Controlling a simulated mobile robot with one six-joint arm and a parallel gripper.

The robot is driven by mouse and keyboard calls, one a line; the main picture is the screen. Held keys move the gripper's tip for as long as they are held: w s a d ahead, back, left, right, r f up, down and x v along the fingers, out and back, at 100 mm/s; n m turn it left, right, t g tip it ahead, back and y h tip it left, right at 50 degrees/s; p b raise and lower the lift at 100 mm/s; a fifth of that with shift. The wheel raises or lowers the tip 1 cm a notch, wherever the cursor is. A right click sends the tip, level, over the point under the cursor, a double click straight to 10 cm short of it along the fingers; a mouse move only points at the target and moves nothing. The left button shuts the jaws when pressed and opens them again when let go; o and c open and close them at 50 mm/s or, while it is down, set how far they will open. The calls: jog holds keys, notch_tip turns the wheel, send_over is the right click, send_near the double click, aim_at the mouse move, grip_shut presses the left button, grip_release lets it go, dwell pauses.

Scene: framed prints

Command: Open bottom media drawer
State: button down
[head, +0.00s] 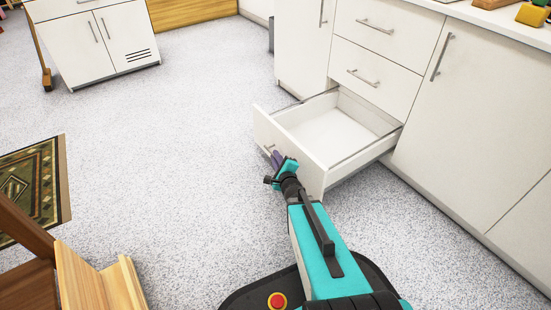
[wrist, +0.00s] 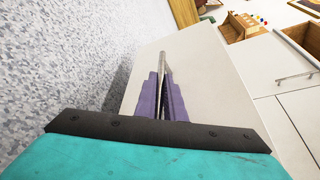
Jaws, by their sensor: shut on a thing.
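The bottom drawer (head: 335,133) of the white cabinet is pulled well out in the head view, and its inside looks empty. Its front panel (head: 310,169) faces left, toward the open floor. My gripper (head: 276,160) is at the outer face of that panel, shut on the drawer's metal handle (head: 268,148). In the wrist view the purple fingers (wrist: 162,95) close around the handle (wrist: 163,65), in front of the white panel (wrist: 200,75). The finger contact is partly hidden in the head view.
Two shut drawers (head: 372,65) sit above the open one. Cabinet doors (head: 480,110) flank it on the right. A white cabinet (head: 100,40) stands at the far left. A wooden piece (head: 90,280) and a patterned rug (head: 35,185) are at the left. The speckled floor between is clear.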

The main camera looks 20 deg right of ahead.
jog(key=c, duration=1.8)
grip_release()
jog(key=shift+w, duration=0.15)
jog(key=shift+c, duration=0.2)
jog(key=shift+s, duration=0.25)
jog(key=p+v, duration=1.3)
jog(key=shift+s+p, duration=0.15)
jog(key=shift+p, duration=0.25)
jog(key=shift+r, duration=0.1)
